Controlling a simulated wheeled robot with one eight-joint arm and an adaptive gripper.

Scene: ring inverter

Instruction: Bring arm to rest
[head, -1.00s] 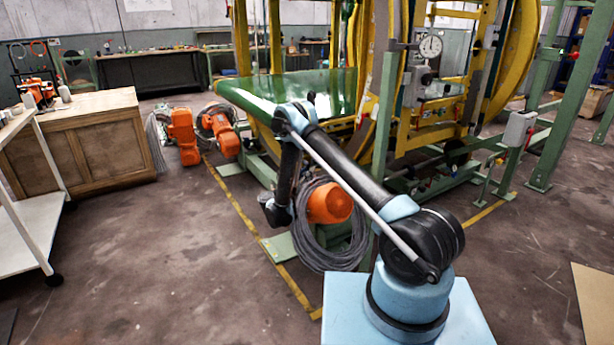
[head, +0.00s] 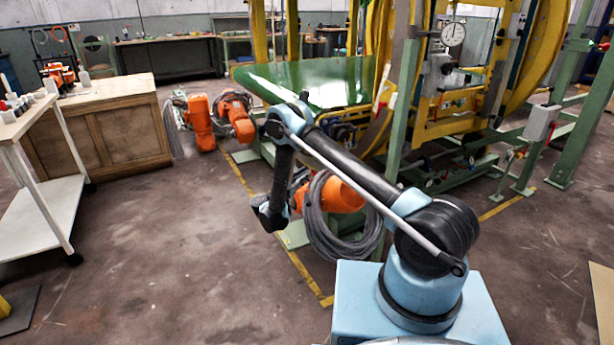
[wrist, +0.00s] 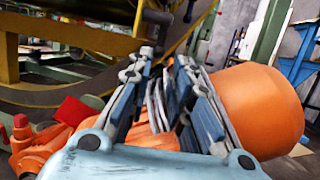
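My arm (head: 350,173) is bent, with its elbow raised and its last section hanging down. In the head view my gripper (head: 268,214) is a small dark shape low in front of the orange motor and coiled cable; its fingers cannot be made out there. In the wrist view my gripper (wrist: 164,58) shows two fingers with a gap between them, and I see nothing held. A rounded orange housing (wrist: 262,108) appears behind and right of the fingers. Whether anything touches them is unclear.
A large ring machine (head: 440,110) with green posts and yellow frames stands behind my arm. A grey cable coil (head: 325,232) hangs close to my gripper. A wooden cabinet (head: 105,140) and white cart (head: 45,215) stand left. The floor left of the yellow line is open.

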